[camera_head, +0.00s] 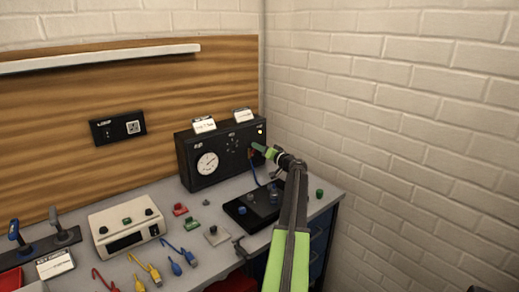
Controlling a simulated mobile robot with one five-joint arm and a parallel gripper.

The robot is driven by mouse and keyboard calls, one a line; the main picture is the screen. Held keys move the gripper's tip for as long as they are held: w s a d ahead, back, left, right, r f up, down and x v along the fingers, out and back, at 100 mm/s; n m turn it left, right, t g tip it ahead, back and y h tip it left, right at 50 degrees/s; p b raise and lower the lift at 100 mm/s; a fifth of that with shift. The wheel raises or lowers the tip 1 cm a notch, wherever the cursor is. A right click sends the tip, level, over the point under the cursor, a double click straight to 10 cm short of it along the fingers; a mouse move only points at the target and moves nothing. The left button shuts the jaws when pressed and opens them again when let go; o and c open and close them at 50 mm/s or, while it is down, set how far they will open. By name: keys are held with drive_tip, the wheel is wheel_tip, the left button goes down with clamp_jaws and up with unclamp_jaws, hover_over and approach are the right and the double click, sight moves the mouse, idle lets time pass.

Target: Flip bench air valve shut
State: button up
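A black box (222,166) with a round white gauge (207,163) stands at the back right of the bench. My gripper (262,150), with green fingers, is at the right end of its front face. A small orange-brown part (251,154) shows beside the fingertips; I cannot tell whether it is the air valve's handle or whether the fingers touch it. A blue hose (255,172) runs down from there. The view is too small to show whether the fingers are open or shut.
A black plate (239,216) with small fittings lies below my arm. A white instrument (127,226) stands left of it, with small red, green, yellow and blue parts around. A brick wall (400,130) rises to the right. A dark green knob (319,193) is near the bench's right edge.

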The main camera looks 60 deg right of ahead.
drive_tip(key=shift+w, duration=0.15)
clamp_jaws()
drive_tip(key=shift+d+f+m, duration=0.1)
drive_tip(key=shift+m, duration=0.2)
drive_tip(key=shift+s+d+f+m+b, duration=0.2)
drive_tip(key=shift+f+m+b, duration=0.45)
drive_tip(key=shift+m, duration=1.05)
drive_tip(key=shift+s+d+f+m+b, duration=0.1)
drive_tip(key=shift+d+f+m+b, duration=0.4)
drive_tip(key=shift+m, duration=1.2)
drive_tip(key=shift+s+d+f+m+b, duration=0.1)
drive_tip(key=shift+f+m+b, duration=0.6)
drive_tip(key=shift+m, duration=1)
